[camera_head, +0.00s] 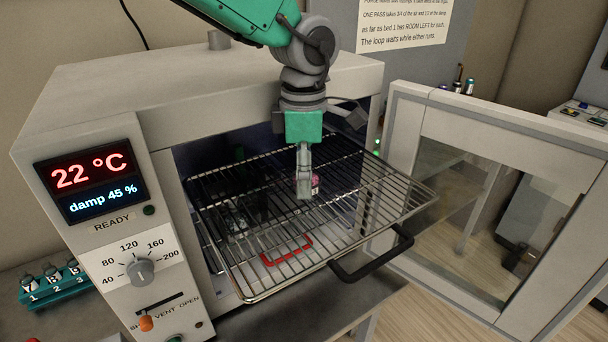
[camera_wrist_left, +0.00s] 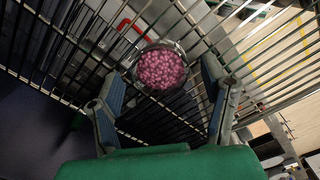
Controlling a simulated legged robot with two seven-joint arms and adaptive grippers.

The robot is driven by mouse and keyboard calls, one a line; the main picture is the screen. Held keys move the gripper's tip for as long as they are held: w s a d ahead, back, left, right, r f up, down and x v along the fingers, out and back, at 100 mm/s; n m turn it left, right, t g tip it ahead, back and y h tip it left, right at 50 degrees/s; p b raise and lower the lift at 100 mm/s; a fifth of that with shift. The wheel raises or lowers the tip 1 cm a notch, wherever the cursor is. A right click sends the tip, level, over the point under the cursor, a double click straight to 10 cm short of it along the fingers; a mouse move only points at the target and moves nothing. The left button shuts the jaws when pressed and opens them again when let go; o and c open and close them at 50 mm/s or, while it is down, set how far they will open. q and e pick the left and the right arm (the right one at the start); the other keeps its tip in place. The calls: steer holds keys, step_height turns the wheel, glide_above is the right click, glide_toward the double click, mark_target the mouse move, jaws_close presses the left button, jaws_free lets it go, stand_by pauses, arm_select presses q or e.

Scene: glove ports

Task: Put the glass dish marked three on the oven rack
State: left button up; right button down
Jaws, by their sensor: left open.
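A small round glass dish (camera_wrist_left: 161,69) filled with pink beads sits on the wire oven rack (camera_wrist_left: 255,80) in the left wrist view. In the head view the dish (camera_head: 315,181) shows only as a bit of pink, mostly hidden by my left gripper (camera_head: 304,190). The rack (camera_head: 385,200) sticks out of the open oven. My left gripper points down over the rack; in the left wrist view (camera_wrist_left: 163,78) its two fingers stand apart, on either side of the dish. Any number on the dish cannot be read. My right gripper is out of view.
The oven door (camera_head: 400,160) stands open to the right. A black handle (camera_head: 372,262) is at the rack's front, and a red handle (camera_head: 287,250) shows below the wires. A teal holder (camera_head: 55,288) with numbered places is at the lower left. The oven display (camera_head: 92,183) reads 22 °C.

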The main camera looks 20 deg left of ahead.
arm_select(q)
step_height(320, 180, up, 12)
steer(key=shift+f, duration=0.25)
steer(key=shift+s, duration=0.1)
stand_by(0.4)
